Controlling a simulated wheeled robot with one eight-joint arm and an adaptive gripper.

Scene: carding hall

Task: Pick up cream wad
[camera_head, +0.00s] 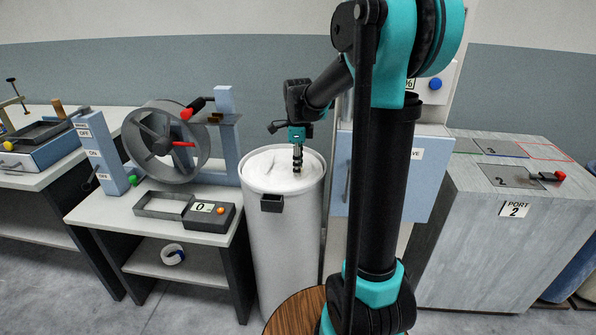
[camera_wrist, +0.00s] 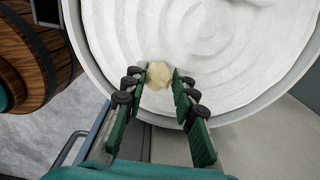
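The cream wad (camera_wrist: 159,74) is a small pale yellowish lump in the wrist view. It lies on the white, ridged fill of a round can (camera_head: 285,235), near the can's rim. My gripper (camera_wrist: 160,82) points down into the can, with one finger on each side of the wad. The fingers are apart, and the wad sits between their tips; whether they touch it is hard to tell. In the head view my gripper (camera_head: 297,172) is over the can top, and the wad is not discernible there.
Left of the can stands a table with a drum fan (camera_head: 163,143), a scale (camera_head: 206,215) and an empty tray (camera_head: 163,206). A blue-and-white cabinet (camera_head: 341,170) stands close on the right. A grey counter (camera_head: 500,230) is farther right. A wooden barrel (camera_wrist: 35,50) is near the can.

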